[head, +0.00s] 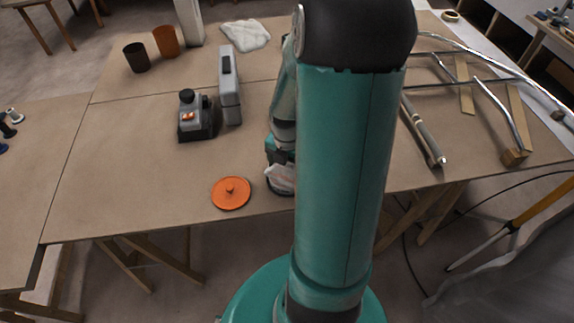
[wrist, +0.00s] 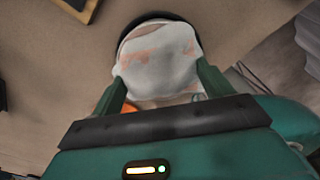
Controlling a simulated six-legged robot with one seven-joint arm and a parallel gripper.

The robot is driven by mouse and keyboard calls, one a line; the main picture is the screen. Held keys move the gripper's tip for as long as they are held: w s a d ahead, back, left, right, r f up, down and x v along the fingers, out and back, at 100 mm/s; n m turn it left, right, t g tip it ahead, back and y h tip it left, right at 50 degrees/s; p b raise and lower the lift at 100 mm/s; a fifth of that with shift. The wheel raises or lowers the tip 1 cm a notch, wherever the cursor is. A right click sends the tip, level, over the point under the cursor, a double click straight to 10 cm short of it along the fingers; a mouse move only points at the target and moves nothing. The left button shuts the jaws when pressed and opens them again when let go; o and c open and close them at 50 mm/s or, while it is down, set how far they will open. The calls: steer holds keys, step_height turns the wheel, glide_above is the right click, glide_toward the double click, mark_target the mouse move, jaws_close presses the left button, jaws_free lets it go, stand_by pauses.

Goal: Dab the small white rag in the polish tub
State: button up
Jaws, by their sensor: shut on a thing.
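My gripper (wrist: 160,78) is shut on the small white rag (wrist: 158,62), which has faint orange marks and hangs between the two fingers. In the head view the rag (head: 280,178) shows just left of my arm, low at the table's front edge. The dark round polish tub (wrist: 152,15) lies directly beneath the rag, with its rim showing around the far side. The rag covers most of its opening; I cannot tell whether they touch. An orange lid with a knob (head: 231,193) lies flat to the left, apart from the tub.
A grey tool with a black knob (head: 195,120) and a grey upright case (head: 229,88) stand behind the lid. Two cups (head: 136,57) and a white cloth (head: 245,35) are farther back. A metal tube frame (head: 485,95) occupies the right. The table's left part is clear.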

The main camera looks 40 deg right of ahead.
steer(key=shift+r, duration=3.4)
steer(key=shift+w, duration=0.1)
steer(key=w+a+f+m, duration=0.1)
steer(key=w+a+m, duration=0.4)
steer(key=w, duration=0.2)
steer(key=w+a+f+m, duration=0.2)
steer(key=w+a+m, duration=0.2)
steer(key=w, duration=0.4)
steer(key=w+a+f+m, duration=0.2)
steer(key=w+a+m, duration=0.3)
steer(key=w+m, duration=0.2)
steer(key=shift+w+a, duration=0.15)
steer(key=shift+a, duration=0.2)
steer(key=w+a+m, duration=0.1)
steer(key=a, duration=0.1)
steer(key=w+a+f+m, duration=0.1)
steer(key=w+a+m, duration=0.1)
steer(key=a, duration=0.1)
steer(key=w+a+f+m, duration=0.1)
steer(key=a+m, duration=0.1)
steer(key=shift+w+a+f, duration=0.25)
steer(key=shift+w+a, duration=0.1)
steer(key=shift+w+a+m, duration=0.15)
steer(key=shift+a+m, duration=0.1)
steer(key=shift+m, duration=0.15)
